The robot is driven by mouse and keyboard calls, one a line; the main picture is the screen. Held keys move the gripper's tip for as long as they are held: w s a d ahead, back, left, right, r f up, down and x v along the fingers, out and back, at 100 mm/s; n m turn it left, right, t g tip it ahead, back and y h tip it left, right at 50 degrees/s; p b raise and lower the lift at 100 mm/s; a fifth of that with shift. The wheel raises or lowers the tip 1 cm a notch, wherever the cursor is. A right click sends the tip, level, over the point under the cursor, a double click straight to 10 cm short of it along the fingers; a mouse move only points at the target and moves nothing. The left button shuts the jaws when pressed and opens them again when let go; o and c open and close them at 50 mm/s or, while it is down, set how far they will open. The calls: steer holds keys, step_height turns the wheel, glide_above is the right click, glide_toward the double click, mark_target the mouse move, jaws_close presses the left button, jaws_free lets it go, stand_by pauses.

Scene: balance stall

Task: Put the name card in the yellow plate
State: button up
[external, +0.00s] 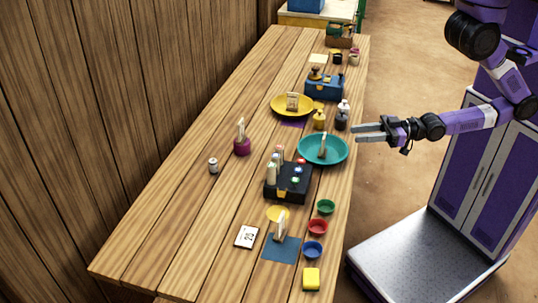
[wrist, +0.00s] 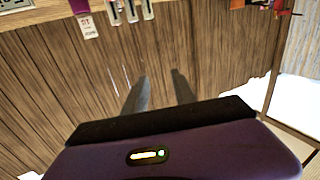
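The yellow plate (external: 278,105) lies toward the far half of the table in the external view. Other upright cards stand in the teal plate (external: 338,155), at a magenta pot (external: 242,147) and by a blue mat (external: 281,251). A flat white card (external: 246,237) with dark print lies left of that mat. I cannot tell which is the name card. My gripper (external: 362,133) is beyond the table's right edge, beside the teal plate. Its two fingers are apart with nothing between them, also in the wrist view (wrist: 160,90).
A black box with bottles (external: 288,186) stands below the teal plate. Small green (external: 326,206), red (external: 318,227) and blue (external: 313,250) bowls line the near right edge. A blue box (external: 325,88) and small jars stand near the yellow plate. The table's left side is mostly clear.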

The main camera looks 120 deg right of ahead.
steer(key=s+a+n+y, duration=0.2)
steer(key=s+a+y, duration=0.1)
steer(key=a, duration=0.3)
steer(key=s+a+f+n+g+y, duration=0.1)
steer(key=s+a+n+y, duration=0.1)
steer(key=s+a, duration=0.3)
steer(key=shift+s+a+f+g+y+b, duration=0.3)
steer(key=shift+a+y, duration=0.5)
steer(key=shift+a, duration=0.1)
